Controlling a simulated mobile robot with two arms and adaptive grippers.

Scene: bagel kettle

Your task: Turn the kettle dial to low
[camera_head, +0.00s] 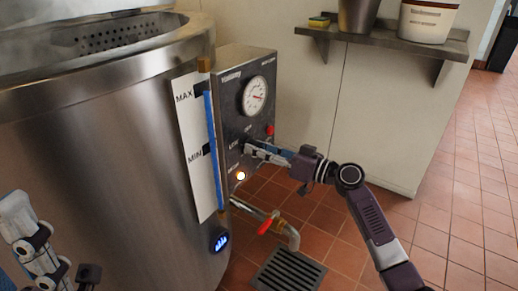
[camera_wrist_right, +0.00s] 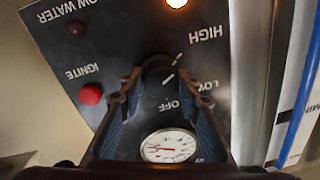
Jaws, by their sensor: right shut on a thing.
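The kettle (camera_head: 110,150) is a big steel drum at the left of the head view, with a dark control panel (camera_head: 232,115) on its right side. The black dial (camera_wrist_right: 158,70) sits on that panel, among the labels OFF, LOW and HIGH in the right wrist view, where the panel appears upside down. White marks show at the dial and beside it; the exact setting is hard to read. My right gripper (camera_wrist_right: 160,88) is shut on the dial, and it reaches the panel in the head view (camera_head: 252,150). My left gripper (camera_head: 35,240) is at the lower left, its fingers unclear.
A round gauge (camera_head: 256,96), a red ignite button (camera_wrist_right: 90,94) and a lit lamp (camera_wrist_right: 177,2) are on the panel. A pipe with a red valve handle (camera_head: 268,224) runs below, above a floor drain (camera_head: 288,270). A wall shelf (camera_head: 390,38) holds containers. Tiled floor at right is clear.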

